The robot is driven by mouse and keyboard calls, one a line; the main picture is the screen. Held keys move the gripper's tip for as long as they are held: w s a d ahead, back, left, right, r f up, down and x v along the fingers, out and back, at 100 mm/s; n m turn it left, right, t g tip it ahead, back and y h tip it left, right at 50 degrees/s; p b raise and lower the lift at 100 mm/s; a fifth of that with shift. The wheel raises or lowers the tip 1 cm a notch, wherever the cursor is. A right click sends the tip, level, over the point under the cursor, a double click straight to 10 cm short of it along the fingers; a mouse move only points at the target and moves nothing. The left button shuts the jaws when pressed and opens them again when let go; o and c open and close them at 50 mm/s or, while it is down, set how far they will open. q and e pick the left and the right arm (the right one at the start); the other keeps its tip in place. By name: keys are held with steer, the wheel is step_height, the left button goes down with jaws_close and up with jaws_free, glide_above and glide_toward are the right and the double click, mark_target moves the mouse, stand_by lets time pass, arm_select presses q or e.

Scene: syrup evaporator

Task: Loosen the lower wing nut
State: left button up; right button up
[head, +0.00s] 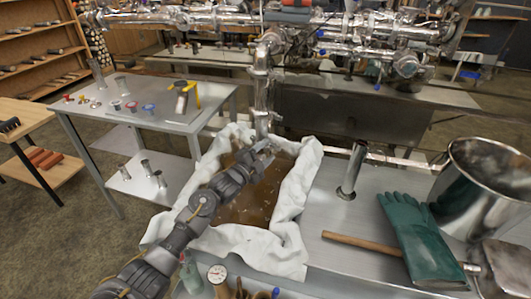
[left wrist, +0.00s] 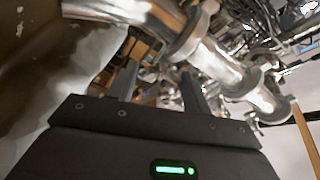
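A shiny metal pipe (head: 262,95) stands upright above the cloth-lined pan, with clamped joints along it. It also shows close up in the left wrist view (left wrist: 222,68), with flanged clamp rings. My left gripper (head: 265,148) is at the pipe's lower end, over the brown liquid. In the left wrist view its two fingers (left wrist: 160,85) stand apart, pointing at the pipe's fittings. The lower wing nut is too small and cluttered to pick out for certain, and I cannot tell whether the fingers touch it. My right gripper is not in view.
The pan of brown liquid (head: 246,205) is ringed by white cloth (head: 298,205). Green gloves (head: 415,235), a wooden-handled tool (head: 365,243) and a steel pot (head: 478,190) are at the right. A metal table (head: 150,128) with small parts stands at the left.

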arm_select(q)
steer(key=o, duration=0.3)
steer(key=shift+o, duration=0.2)
steer(key=v, duration=1)
steer(key=shift+s+a, duration=0.2)
steer(key=shift+s, duration=0.1)
